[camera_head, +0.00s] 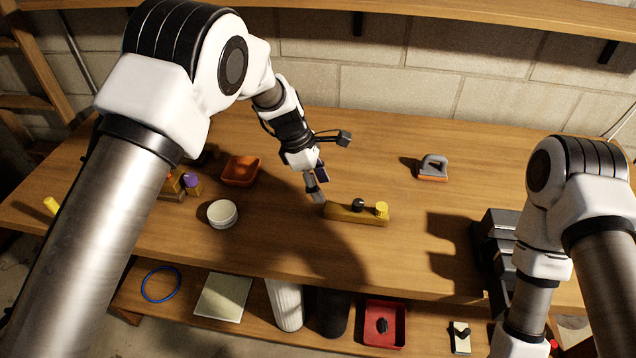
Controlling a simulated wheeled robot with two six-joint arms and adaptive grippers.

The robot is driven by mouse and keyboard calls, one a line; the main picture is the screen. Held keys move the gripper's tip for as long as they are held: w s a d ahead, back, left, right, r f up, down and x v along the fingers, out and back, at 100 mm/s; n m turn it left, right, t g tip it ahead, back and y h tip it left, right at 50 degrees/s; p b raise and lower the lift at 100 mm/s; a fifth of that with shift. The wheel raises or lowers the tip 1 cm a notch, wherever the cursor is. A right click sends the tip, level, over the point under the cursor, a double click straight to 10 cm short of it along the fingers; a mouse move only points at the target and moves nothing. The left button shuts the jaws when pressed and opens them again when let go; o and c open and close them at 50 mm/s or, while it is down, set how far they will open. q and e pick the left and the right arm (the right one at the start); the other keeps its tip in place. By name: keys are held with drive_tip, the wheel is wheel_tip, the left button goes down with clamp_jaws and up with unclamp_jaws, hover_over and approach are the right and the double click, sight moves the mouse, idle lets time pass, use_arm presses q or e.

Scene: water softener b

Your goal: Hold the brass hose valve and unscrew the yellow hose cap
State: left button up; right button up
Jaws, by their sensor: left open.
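The brass hose valve (345,213) lies lengthwise on the wooden bench top near the middle. It has a black knob (358,204) on it, and the yellow hose cap (382,209) sits at its right end. My left gripper (316,190) is open, just at the left end of the valve and above the bench. Whether its fingers touch the valve is hard to tell. My right arm comes in at the right edge, and its gripper is out of view below the frame.
On the bench are an orange tray (240,171), a white round container (222,214), a grey-and-orange brush-like tool (433,168) and dark stacked bins (497,238). The lower shelf holds a red tray (385,325) and a blue ring (161,284). Bench space right of the valve is clear.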

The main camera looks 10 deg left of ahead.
sight(329, 206)
use_arm(q)
drive_tip(key=x, duration=0.7)
drive_tip(key=shift+f, duration=0.25)
clamp_jaws()
drive_tip(key=shift+f, duration=0.1)
idle(0.7)
